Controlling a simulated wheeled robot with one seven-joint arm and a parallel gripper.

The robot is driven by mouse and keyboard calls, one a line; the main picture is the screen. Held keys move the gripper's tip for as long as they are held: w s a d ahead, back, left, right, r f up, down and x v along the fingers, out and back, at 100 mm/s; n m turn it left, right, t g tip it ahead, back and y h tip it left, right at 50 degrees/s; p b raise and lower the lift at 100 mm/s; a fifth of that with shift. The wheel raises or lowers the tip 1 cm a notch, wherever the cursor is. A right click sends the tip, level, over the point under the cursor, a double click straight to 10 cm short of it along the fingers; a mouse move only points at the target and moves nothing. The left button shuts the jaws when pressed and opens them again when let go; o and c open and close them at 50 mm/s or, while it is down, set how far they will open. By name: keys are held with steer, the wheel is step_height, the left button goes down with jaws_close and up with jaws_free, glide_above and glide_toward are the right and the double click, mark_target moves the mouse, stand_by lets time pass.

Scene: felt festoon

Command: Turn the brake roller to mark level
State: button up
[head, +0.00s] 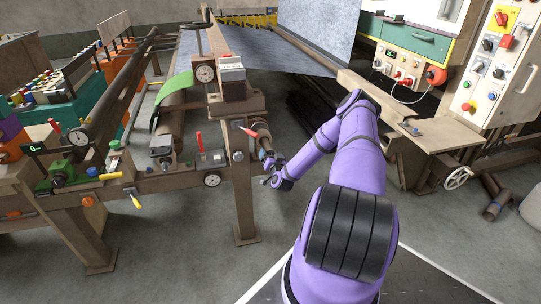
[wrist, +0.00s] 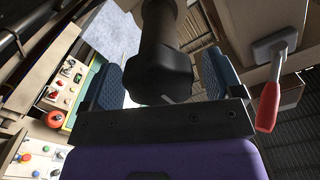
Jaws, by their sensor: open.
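A dark, faceted knob on a round shaft, which looks like the end of the brake roller (wrist: 162,68), fills the middle of the wrist view. My gripper (wrist: 163,80) is open, with one blue-padded finger on each side of it. A gap shows on the left; on the right the finger is close, and I cannot tell whether it touches. In the head view my gripper (head: 268,167) is at the post of the machine frame, just below the roller end (head: 264,141). I cannot make out a level mark.
A red-handled lever (wrist: 269,105) sits close to the right finger; it also shows in the head view (head: 247,129). The brown frame post (head: 242,200) stands left of my gripper. A control cabinet (head: 410,65) and handwheel (head: 457,178) are at right.

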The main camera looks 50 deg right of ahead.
steer(key=shift+w+d, duration=0.35)
steer(key=shift+w, duration=0.2)
steer(key=c, duration=0.9)
steer(key=shift+c, duration=0.2)
steer(key=shift+m, duration=0.4)
steer(key=m, duration=1.6)
steer(key=shift+s+f+m, duration=0.1)
steer(key=shift+f+m, duration=0.25)
steer(key=shift+m, duration=0.05)
